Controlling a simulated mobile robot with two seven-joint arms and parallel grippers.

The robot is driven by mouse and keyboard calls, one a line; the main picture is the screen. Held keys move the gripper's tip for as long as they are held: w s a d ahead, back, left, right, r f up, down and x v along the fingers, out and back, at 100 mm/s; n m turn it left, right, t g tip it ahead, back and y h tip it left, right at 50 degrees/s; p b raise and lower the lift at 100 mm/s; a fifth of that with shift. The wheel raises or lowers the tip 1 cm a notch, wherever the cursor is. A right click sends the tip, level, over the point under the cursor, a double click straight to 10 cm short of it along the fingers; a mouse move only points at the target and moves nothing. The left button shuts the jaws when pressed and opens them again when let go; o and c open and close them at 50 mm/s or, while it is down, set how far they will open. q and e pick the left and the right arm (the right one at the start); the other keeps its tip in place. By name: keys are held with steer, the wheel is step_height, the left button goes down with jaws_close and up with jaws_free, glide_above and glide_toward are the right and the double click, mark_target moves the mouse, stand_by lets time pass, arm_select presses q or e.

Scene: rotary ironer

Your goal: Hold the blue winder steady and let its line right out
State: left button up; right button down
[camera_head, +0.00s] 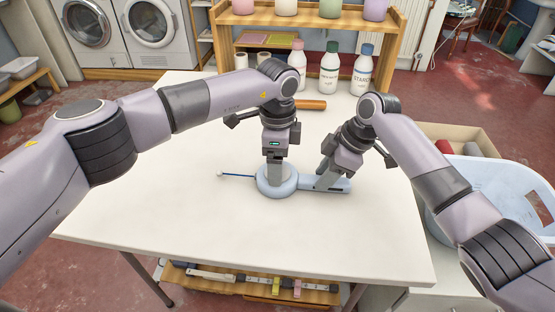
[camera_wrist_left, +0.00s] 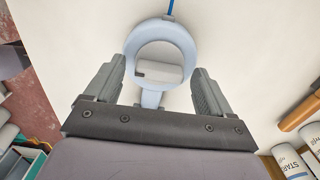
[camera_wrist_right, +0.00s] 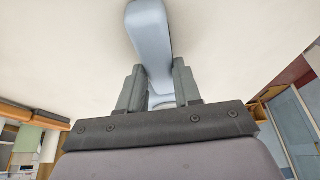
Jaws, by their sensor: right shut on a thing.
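The pale blue winder (camera_head: 262,190) lies on the white table (camera_head: 180,215). It has a round body and a flat handle (camera_head: 341,186) pointing right. A short dark blue line (camera_head: 238,175) comes out of its left side and ends in a white bead (camera_head: 220,173). The line also shows at the top of the left wrist view (camera_wrist_left: 170,8). My right gripper (camera_head: 326,182) is shut on the handle, which passes between its fingers in the right wrist view (camera_wrist_right: 150,30). My left gripper (camera_head: 275,178) is over the round body, its fingers apart with nothing gripped.
Several bottles (camera_head: 329,70) and a wooden roller (camera_head: 310,104) are at the table's back edge, before a wooden shelf (camera_head: 390,40). A pale blue basket (camera_head: 490,180) stands to the right. The table's left and front are clear.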

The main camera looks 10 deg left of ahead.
arm_select(q)
step_height(320, 180, up, 12)
stand_by(0.6)
arm_select(e)
steer(key=c, duration=0.7)
jaws_free()
